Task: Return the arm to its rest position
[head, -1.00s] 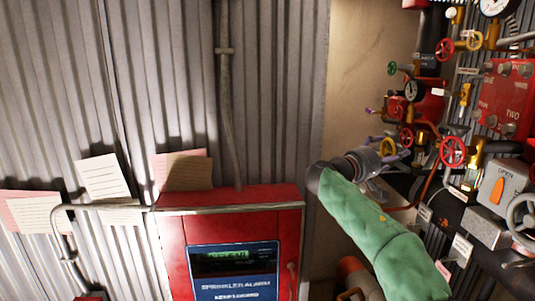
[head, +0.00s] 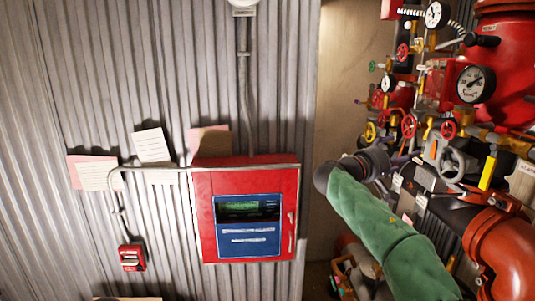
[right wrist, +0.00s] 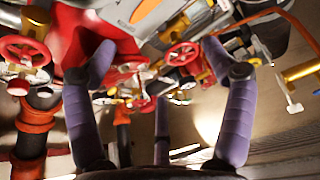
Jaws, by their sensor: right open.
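My right arm (head: 385,235), in a green sleeve, reaches up from the lower right in the head view to a dark wrist. My right gripper (head: 392,170) is partly hidden there against the pipes and valves. In the right wrist view the right gripper (right wrist: 160,62) shows its purple fingers spread wide, with nothing held between them. Red valve wheels and pipes show beyond the fingers; whether any touch is unclear. My left gripper is not in view.
A red sprinkler alarm panel (head: 285,210) hangs on the corrugated wall left of my arm. Valves, a gauge (head: 476,84) and a large orange-red pipe (head: 505,250) crowd the right side. A small red call box (head: 131,257) is at lower left.

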